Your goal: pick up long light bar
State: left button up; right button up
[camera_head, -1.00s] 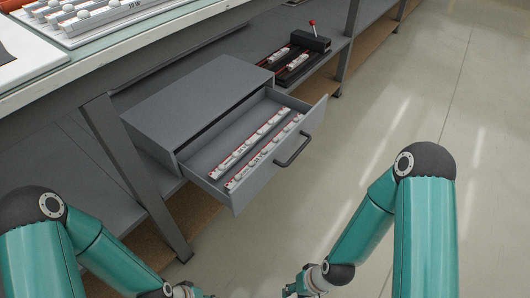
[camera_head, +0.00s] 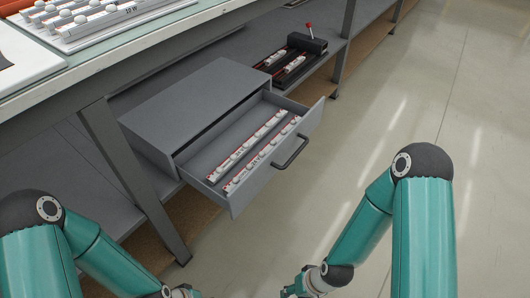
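Two long light bars lie side by side in the open drawer (camera_head: 205,160). The inner light bar (camera_head: 247,144) and the outer light bar (camera_head: 262,154) are white with red edges and a row of small round bulbs. My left gripper (camera_head: 186,292) is at the bottom edge, mostly cut off, below the drawer. My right gripper (camera_head: 290,292) is also at the bottom edge, partly cut off. Both are well apart from the bars, and their fingers cannot be made out.
The drawer's front has a dark handle (camera_head: 291,152). The grey cabinet (camera_head: 190,100) stands on a lower shelf beneath a table (camera_head: 120,62). A black fixture with a red-knobbed lever (camera_head: 308,44) holds short bars behind. The floor at right is clear.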

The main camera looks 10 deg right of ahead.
aim_at(232, 184)
jog(key=z, duration=0.55)
jog(key=i, duration=0.2)
jog(key=u, duration=2.8)
jog(key=k, duration=1.6)
jog(key=z, duration=0.95)
jog(key=i, duration=1)
jog(key=u, duration=0.05)
